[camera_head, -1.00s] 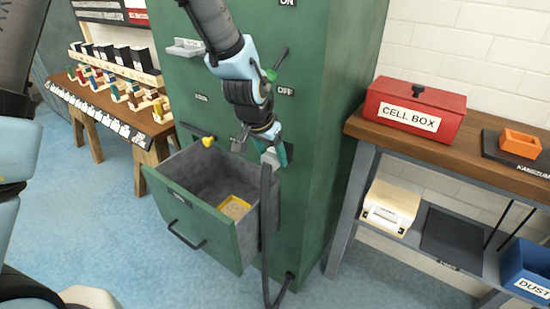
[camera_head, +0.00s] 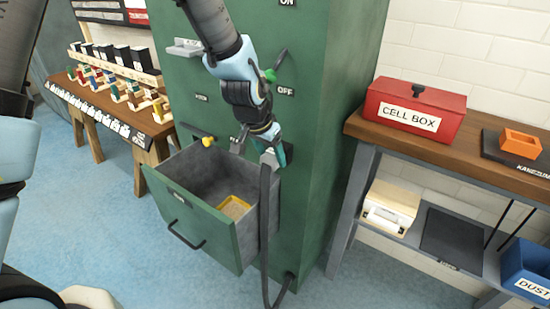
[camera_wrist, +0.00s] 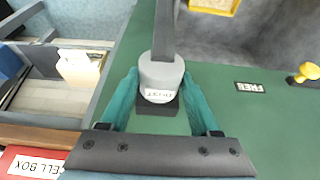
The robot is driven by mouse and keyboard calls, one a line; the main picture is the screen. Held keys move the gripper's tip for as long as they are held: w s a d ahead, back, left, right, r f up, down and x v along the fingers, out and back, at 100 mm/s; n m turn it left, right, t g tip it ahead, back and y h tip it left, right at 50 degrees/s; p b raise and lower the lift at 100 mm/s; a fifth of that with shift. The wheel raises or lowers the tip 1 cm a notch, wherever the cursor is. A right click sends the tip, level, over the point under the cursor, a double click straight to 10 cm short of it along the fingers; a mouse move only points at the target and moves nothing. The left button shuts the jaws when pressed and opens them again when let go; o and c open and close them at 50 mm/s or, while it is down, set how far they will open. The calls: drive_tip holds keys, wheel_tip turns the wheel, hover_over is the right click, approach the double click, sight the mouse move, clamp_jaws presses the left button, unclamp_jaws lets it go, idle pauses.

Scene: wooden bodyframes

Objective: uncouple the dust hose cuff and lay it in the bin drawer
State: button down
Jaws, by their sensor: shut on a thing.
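My gripper (camera_head: 274,157) is in front of the green cabinet, just right of the open drawer. In the wrist view its teal fingers (camera_wrist: 160,84) are shut on the grey dust hose cuff (camera_wrist: 161,70), one on each side. The cuff carries a white label reading DUST. A dark block sits right by the cuff's end; whether they touch I cannot tell. The black hose (camera_head: 265,215) hangs from the cuff past the drawer's right side to the floor. The bin drawer (camera_head: 190,226) stands pulled out, with a yellow-rimmed tray (camera_head: 236,207) on its floor.
The green cabinet (camera_head: 325,150) rises behind the drawer. A yellow knob (camera_head: 208,141) is above the drawer's back. A bench with a red cell box (camera_head: 415,108) stands right, a wooden rack table (camera_head: 110,105) left. Blue floor is clear in front.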

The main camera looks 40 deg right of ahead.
sight(261, 163)
drive_tip(key=shift+s+a, duration=0.15)
drive_tip(key=shift+a, duration=0.35)
drive_tip(key=shift+s+a, duration=0.2)
drive_tip(key=shift+a, duration=0.55)
drive_tip(key=shift+s+a, duration=0.2)
drive_tip(key=shift+a, duration=0.5)
